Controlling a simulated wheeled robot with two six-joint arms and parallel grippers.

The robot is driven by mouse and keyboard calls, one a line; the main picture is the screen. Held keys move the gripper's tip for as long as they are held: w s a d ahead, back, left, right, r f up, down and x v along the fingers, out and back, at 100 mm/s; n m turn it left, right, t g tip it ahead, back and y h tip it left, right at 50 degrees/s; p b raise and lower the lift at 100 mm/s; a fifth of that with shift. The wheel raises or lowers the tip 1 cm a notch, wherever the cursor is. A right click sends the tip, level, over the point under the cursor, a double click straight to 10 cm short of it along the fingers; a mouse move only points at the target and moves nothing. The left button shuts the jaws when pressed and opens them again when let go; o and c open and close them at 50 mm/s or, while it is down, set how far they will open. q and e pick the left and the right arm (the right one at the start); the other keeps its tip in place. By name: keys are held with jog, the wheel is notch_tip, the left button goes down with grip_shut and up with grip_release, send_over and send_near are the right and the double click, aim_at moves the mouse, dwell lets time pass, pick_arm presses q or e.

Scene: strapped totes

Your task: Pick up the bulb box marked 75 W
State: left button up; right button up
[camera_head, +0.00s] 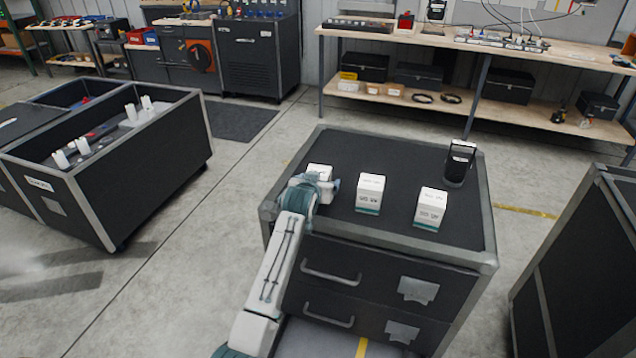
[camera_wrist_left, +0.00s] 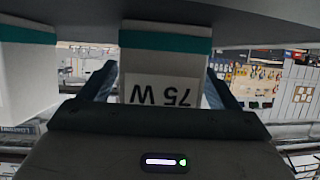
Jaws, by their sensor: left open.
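The bulb box marked 75 W (camera_wrist_left: 165,62) is white with a teal band, and its label appears upside down in the left wrist view. In the head view this box (camera_head: 320,170) stands at the left of a black-topped drawer cabinet (camera_head: 398,233), partly hidden by my gripper. My left gripper (camera_head: 315,186) is open, with one finger on each side of the box; I cannot tell whether they touch it. Two similar boxes stand to its right, a middle one (camera_head: 370,190) and a right one (camera_head: 430,206); their markings are too small to read. My right gripper is not in view.
A black device (camera_head: 459,164) stands at the cabinet's back right. The neighbouring box (camera_wrist_left: 22,75) shows close beside my gripper in the wrist view. A large open tote (camera_head: 150,170) stands to the left, and another dark case (camera_head: 585,270) is at the right edge.

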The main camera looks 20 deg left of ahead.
pick_arm(q)
jog(key=c, duration=1.1)
jog(key=shift+r, duration=0.1)
